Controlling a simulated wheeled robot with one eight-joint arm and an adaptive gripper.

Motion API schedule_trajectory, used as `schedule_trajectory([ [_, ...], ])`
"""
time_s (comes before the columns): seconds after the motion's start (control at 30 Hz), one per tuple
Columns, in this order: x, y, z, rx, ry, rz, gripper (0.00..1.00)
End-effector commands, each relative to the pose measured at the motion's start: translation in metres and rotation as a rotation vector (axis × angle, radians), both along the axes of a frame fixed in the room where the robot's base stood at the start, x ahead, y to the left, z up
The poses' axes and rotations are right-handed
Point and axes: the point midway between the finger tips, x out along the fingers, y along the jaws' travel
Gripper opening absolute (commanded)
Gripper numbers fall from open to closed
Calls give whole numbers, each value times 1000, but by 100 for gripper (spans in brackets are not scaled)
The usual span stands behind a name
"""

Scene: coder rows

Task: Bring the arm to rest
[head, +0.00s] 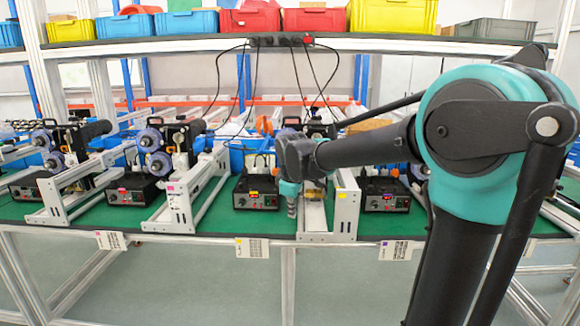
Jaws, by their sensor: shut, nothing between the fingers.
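My arm reaches from the right side of the head view toward the middle, over the front of the bench. My gripper (291,211) hangs down at the arm's end, small in the picture, below a teal wrist ring. It is shut with nothing visible in it. It is in front of the bench machines, between a black control box (257,192) on its left and a white machine frame (345,207) on its right. I cannot tell its exact distance from either.
The green bench top (219,217) carries several coder machines with blue-grey reels (149,140) and black control boxes. Black cables hang from a power strip (281,40). The shelf above holds a red bin (249,20) and a yellow bin (393,15). Paper tags (252,247) hang on the bench's front edge.

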Motion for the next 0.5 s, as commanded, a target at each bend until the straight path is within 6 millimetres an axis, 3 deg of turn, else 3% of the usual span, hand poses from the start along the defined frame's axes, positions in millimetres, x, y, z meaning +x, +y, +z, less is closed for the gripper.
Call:
schedule_trajectory([
  [0.17,-33,-51,-32,76,-3,-211,0],
  [0.27,-62,-85,-57,138,-5,-375,0],
  [0.4,-124,-137,-104,250,-13,-675,0],
  [0.5,-166,-161,-133,323,-20,-862,0],
])
